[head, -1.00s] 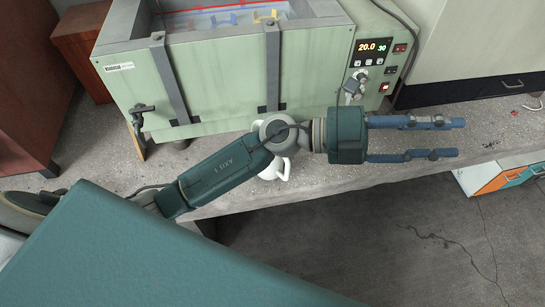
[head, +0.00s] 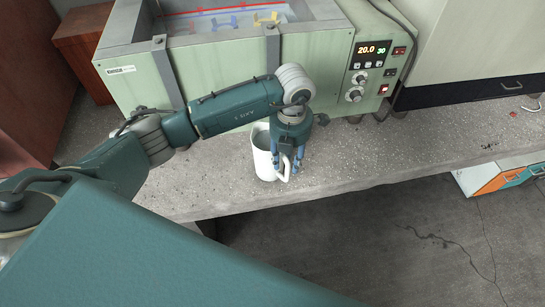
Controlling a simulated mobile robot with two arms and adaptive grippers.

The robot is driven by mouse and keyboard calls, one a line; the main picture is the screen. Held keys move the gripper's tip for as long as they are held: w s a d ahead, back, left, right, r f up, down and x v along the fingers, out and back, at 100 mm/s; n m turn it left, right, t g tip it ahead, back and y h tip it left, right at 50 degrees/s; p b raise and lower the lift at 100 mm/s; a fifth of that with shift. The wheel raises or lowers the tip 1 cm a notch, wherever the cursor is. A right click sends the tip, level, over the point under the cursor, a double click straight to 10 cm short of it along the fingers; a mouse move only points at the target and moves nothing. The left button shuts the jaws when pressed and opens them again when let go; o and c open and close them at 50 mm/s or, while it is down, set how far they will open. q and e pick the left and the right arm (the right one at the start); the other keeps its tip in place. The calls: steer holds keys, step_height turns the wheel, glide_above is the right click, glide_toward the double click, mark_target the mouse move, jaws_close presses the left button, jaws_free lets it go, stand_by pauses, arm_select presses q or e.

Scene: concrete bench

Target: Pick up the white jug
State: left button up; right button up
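The white jug (head: 262,160) stands upright on the concrete bench, near its front edge, with its handle (head: 285,174) towards the right front. My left gripper (head: 286,168) points down at the jug's right side. Its blue fingers are apart, one on each side of the handle, and I see no firm closing on it. The gripper and its wrist hide part of the jug's rim and right side. My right gripper is not in view.
A green water bath (head: 225,62) with a control panel (head: 373,62) stands just behind the jug. The concrete bench (head: 390,152) is clear to the right. Its front edge drops to the floor. A white drawer unit with orange and teal fronts (head: 500,178) sits below at right.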

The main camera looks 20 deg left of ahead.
mark_target(287, 171)
arm_select(q)
steer(key=f, duration=0.2)
steer(key=f+p, duration=0.2)
steer(key=f, duration=0.1)
steer(key=shift+s+d+f, duration=0.15)
steer(key=shift+s+f, duration=0.1)
steer(key=shift+f, duration=0.25)
jaws_close()
steer(key=shift+w+r, duration=0.15)
steer(key=shift+w, duration=0.1)
